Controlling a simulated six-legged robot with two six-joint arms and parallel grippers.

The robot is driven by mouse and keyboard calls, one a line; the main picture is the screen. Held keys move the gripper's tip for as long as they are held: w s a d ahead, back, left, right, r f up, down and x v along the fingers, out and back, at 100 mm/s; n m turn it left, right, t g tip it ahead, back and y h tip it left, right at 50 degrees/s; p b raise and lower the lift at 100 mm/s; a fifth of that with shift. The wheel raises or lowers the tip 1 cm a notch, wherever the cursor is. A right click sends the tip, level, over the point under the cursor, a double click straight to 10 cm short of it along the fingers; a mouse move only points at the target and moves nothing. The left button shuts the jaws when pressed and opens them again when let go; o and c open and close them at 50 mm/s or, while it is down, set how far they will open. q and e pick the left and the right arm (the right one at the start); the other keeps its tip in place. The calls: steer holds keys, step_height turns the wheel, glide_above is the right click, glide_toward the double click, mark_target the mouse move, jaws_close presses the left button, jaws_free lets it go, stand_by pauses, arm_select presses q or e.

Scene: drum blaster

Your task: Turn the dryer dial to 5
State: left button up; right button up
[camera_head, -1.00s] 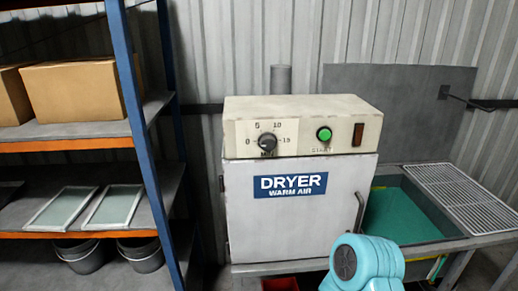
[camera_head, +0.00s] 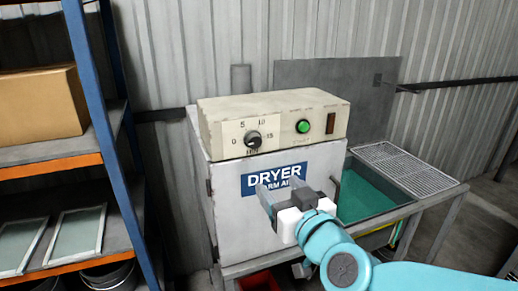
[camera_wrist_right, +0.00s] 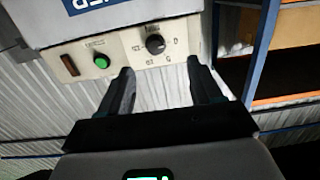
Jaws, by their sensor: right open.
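The dryer (camera_head: 230,200) is a white box with a cream control panel on top. Its black dial (camera_head: 253,139) sits on the panel's left part, with marks 0, 5, 10 and 15 around it. The dial also shows in the right wrist view (camera_wrist_right: 155,44), upside down. My right gripper (camera_head: 276,192) is open and empty in front of the dryer door, below the dial and over the DRYER label. In the right wrist view its two fingers (camera_wrist_right: 160,80) point toward the panel, on either side of the dial's line, apart from it. My left gripper is not in view.
A green start button (camera_head: 303,126) and a dark switch (camera_head: 330,123) sit right of the dial. A blue-post shelf (camera_head: 92,130) with a cardboard box (camera_head: 40,105) stands at left. A sink table with a wire rack (camera_head: 405,168) is at right.

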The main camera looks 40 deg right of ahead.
steer(key=d+r, duration=0.1)
steer(key=r, duration=0.1)
glide_toward(256, 144)
steer(key=shift+h, duration=0.4)
steer(key=x, duration=0.2)
steer(key=p+x, duration=0.1)
steer(key=x, duration=0.4)
steer(key=shift+w+a+p, duration=0.2)
steer(key=shift+w+p, duration=0.15)
steer(key=shift+p, duration=0.05)
steer(key=shift+w+d+f, duration=0.15)
steer(key=shift+w+d, duration=0.1)
steer(key=shift+w, duration=0.15)
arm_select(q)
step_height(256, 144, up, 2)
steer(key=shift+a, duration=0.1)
arm_select(e)
steer(key=shift+a, duration=0.1)
steer(key=shift+a+t, duration=0.1)
steer(key=shift+t, duration=0.2)
steer(key=c, duration=1)
